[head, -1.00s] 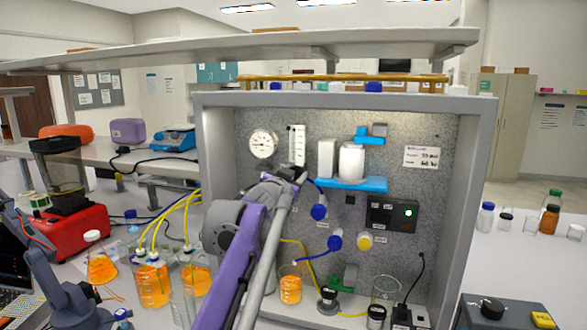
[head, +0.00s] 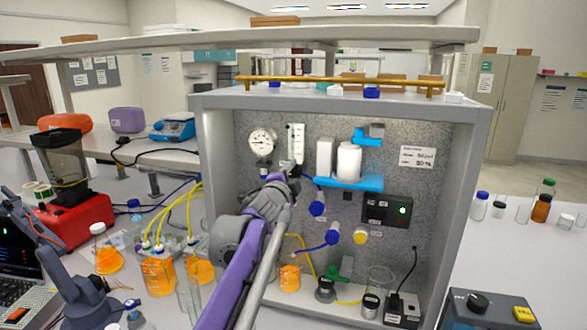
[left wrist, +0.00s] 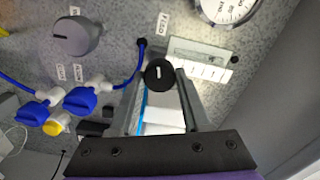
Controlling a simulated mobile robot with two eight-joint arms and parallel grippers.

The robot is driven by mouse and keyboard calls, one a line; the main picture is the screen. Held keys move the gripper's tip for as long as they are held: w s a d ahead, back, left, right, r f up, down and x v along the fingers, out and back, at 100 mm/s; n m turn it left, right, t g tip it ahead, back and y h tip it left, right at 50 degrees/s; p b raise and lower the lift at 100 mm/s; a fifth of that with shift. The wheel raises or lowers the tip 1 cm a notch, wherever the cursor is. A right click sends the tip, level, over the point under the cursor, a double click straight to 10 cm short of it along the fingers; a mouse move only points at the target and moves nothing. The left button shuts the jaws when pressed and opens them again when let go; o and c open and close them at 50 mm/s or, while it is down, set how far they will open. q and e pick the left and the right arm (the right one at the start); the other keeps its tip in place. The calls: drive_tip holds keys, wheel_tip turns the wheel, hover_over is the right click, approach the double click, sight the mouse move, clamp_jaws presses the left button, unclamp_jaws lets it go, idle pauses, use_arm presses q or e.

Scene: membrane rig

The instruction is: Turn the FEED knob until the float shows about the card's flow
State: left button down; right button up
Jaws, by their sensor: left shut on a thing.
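The FEED knob (left wrist: 158,75) is a round black knob with a white mark, between the fingertips of my left gripper (left wrist: 160,82) in the left wrist view. The fingers are shut on it. In the head view my left gripper (head: 283,178) reaches the panel below the flowmeter and hides the knob. The flowmeter (head: 296,143) is a clear upright tube with a pale scale; it also shows in the left wrist view (left wrist: 200,54). Its float is too small to read. The white card (head: 417,157) hangs at the panel's upper right; its writing is too blurred to read surely.
A round gauge (head: 262,142) sits left of the flowmeter. A blue shelf (head: 350,183) with white canisters, blue valves (head: 317,204) and a black box (head: 387,211) are to the right. Orange-filled bottles (head: 157,276) stand left of my arm. The grey frame (head: 463,200) encloses the panel.

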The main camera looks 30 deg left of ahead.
use_arm(q)
drive_tip(key=shift+m+p, duration=0.55)
drive_tip(key=shift+m, duration=1.05)
use_arm(e)
drive_tip(key=shift+w+r, duration=0.25)
drive_tip(key=shift+r, duration=0.3)
drive_tip(key=shift+w+r, duration=0.25)
drive_tip(key=shift+r, duration=0.25)
use_arm(q)
drive_tip(key=shift+c, duration=1.9)
unclamp_jaws()
drive_tip(key=b+v, duration=0.1)
drive_tip(key=v, duration=0.9)
drive_tip(key=shift+s+d+b, duration=0.2)
drive_tip(key=shift+s+b, duration=0.15)
drive_tip(key=shift+b, duration=0.05)
use_arm(e)
drive_tip(key=shift+s+f, duration=0.35)
drive_tip(key=shift+f, duration=0.35)
drive_tip(key=shift+s+f, duration=0.3)
drive_tip(key=shift+f, duration=0.4)
